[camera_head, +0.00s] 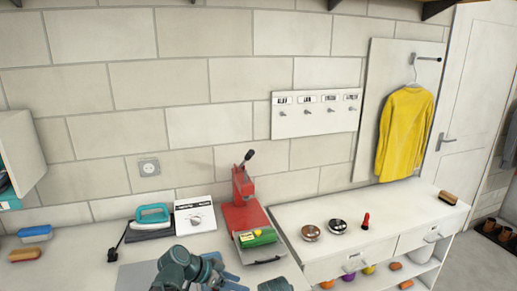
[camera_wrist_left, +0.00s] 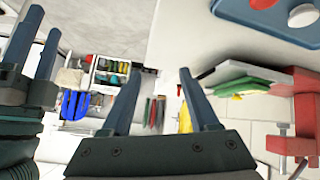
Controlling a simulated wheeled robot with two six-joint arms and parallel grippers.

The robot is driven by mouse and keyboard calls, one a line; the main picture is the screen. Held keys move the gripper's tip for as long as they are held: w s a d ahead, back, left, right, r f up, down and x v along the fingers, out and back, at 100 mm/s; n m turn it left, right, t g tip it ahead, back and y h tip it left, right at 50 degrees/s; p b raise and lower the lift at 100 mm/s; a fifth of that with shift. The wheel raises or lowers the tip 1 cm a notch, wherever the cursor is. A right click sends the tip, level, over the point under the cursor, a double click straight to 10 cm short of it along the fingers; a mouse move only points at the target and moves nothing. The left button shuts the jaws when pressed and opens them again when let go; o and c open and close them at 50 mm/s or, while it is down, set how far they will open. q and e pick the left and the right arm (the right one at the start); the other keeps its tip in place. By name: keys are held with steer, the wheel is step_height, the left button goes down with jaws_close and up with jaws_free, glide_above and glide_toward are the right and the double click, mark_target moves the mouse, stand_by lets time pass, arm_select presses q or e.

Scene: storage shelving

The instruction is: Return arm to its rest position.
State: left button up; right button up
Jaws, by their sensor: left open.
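My left arm (camera_head: 176,268) shows at the bottom centre of the head view, its gripper (camera_head: 225,277) low in front of the red press. In the left wrist view the left gripper (camera_wrist_left: 159,82) has its two fingers spread with nothing between them. My right gripper (camera_wrist_left: 44,22) shows at the left edge of that view, its two fingers apart and no object seen between them. A teal part of my arm (camera_head: 275,285) shows at the bottom edge of the head view. The rest of both arms is out of frame.
The red press (camera_head: 242,187) stands close by, with a green-and-yellow item (camera_head: 258,238) on its front plate. A teal iron (camera_head: 152,214), a white dial box (camera_head: 195,215) and brushes lie left. A white cabinet (camera_head: 385,212) with small items stands right.

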arm_select(q)
steer(key=s+f+n+g+y, duration=0.2)
steer(key=s+y, duration=0.3)
steer(key=s, duration=0.3)
steer(key=s+f+n+g+y, duration=0.2)
steer(key=s+f+n+y, duration=0.2)
steer(key=s, duration=0.4)
steer(key=shift+d+f+n+y, duration=0.3)
steer(key=shift+f+y, duration=0.2)
